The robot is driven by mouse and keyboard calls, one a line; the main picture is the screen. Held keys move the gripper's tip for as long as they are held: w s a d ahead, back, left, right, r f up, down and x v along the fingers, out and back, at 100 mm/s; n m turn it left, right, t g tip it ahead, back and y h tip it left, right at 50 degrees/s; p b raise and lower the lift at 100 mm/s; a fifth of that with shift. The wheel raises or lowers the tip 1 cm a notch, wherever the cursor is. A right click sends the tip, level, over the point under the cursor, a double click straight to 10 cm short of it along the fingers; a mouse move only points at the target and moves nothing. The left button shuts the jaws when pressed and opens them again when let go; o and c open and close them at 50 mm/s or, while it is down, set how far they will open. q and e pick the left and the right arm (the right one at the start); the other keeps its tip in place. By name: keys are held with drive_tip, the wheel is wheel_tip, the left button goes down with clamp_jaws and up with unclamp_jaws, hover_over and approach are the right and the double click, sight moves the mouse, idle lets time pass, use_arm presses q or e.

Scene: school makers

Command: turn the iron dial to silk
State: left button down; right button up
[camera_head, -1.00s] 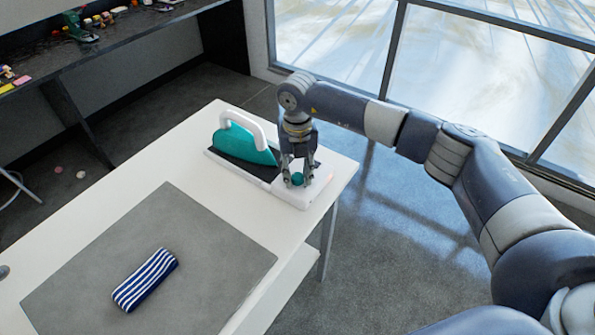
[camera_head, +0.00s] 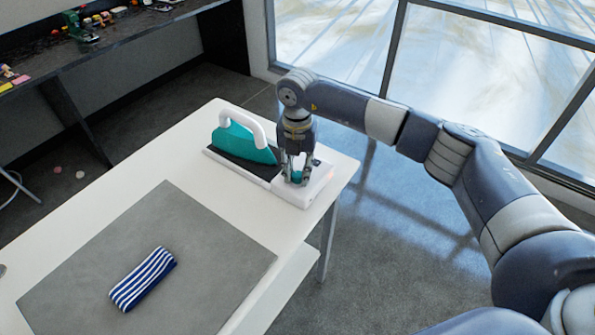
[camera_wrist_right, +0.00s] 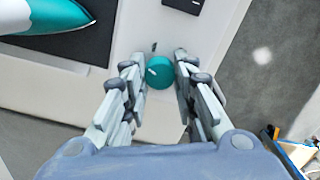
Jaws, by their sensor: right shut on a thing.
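The iron (camera_head: 243,137) is teal with a white handle and rests on the dark pad of a white base (camera_head: 312,189) at the table's far right corner. The teal round dial (camera_wrist_right: 160,72) is on the white base and has a pale mark on its left side. My right gripper (camera_head: 295,180) points down over the base, its fingers shut on the dial; the dial is mostly hidden in the head view. In the right wrist view the fingers (camera_wrist_right: 160,80) stand on both sides of the dial. No setting labels can be read. My left gripper is not in view.
The white table (camera_head: 190,135) carries a grey mat (camera_head: 210,235) with a blue-and-white striped cloth item (camera_head: 142,279) on it. A dark bench (camera_head: 60,62) with small parts stands at the back left. Windows (camera_head: 470,90) are behind my right arm.

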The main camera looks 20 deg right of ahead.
sight(297, 174)
drive_tip(key=m, duration=0.6)
drive_tip(key=shift+m+b, duration=0.3)
drive_tip(key=shift+m, duration=0.1)
idle(0.4)
drive_tip(key=o, duration=1.1)
wheel_tip(297, 174, up, 12)
